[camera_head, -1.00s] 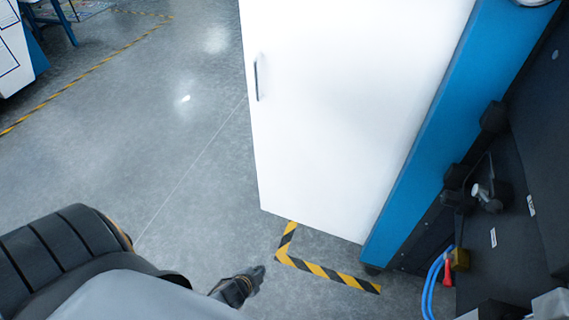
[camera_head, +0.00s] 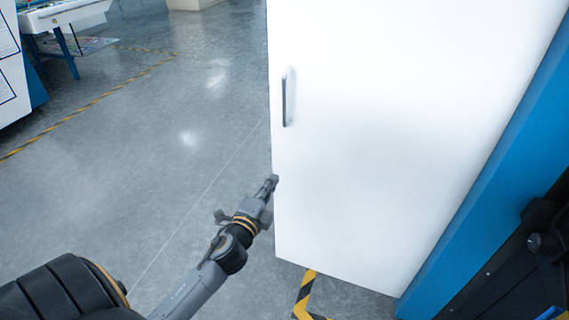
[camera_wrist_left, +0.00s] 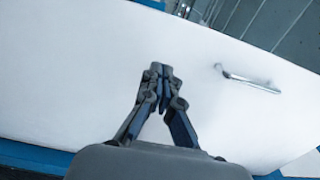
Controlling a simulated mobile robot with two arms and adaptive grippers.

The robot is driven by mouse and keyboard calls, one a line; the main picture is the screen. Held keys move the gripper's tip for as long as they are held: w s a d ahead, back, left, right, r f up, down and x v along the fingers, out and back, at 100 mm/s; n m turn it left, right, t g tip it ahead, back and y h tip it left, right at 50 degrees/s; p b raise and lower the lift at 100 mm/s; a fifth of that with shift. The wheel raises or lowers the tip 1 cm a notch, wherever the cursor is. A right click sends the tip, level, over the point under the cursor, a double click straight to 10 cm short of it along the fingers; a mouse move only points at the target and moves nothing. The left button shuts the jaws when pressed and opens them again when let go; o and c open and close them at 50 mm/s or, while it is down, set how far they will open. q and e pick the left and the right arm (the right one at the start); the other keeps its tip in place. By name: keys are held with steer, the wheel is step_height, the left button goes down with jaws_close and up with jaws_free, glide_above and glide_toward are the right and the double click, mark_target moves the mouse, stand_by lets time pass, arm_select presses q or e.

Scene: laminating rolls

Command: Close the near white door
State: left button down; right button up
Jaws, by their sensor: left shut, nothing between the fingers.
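The white door (camera_head: 380,140) stands swung out from the blue frame (camera_head: 490,190) on the right. Its free edge is on the left, with a metal handle (camera_head: 288,97) near that edge. My left gripper (camera_head: 273,181) is shut and empty, its tips at the door's left edge, below the handle. In the head view I cannot tell whether it touches the door. In the left wrist view the shut fingers (camera_wrist_left: 160,72) show in front of the white door panel (camera_wrist_left: 80,75), with the handle (camera_wrist_left: 248,79) to their right. My right gripper is out of view.
Grey floor (camera_head: 150,190) lies open to the left of the door. Yellow-black tape (camera_head: 303,297) marks the floor below the door. Dark machine parts (camera_head: 545,225) are at the right edge. A table (camera_head: 65,14) stands far back left.

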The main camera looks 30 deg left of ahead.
mark_target(288, 156)
arm_select(q)
steer(key=w, duration=0.3)
steer(key=w+a, duration=0.1)
steer(key=w, duration=0.5)
steer(key=shift+a, duration=0.35)
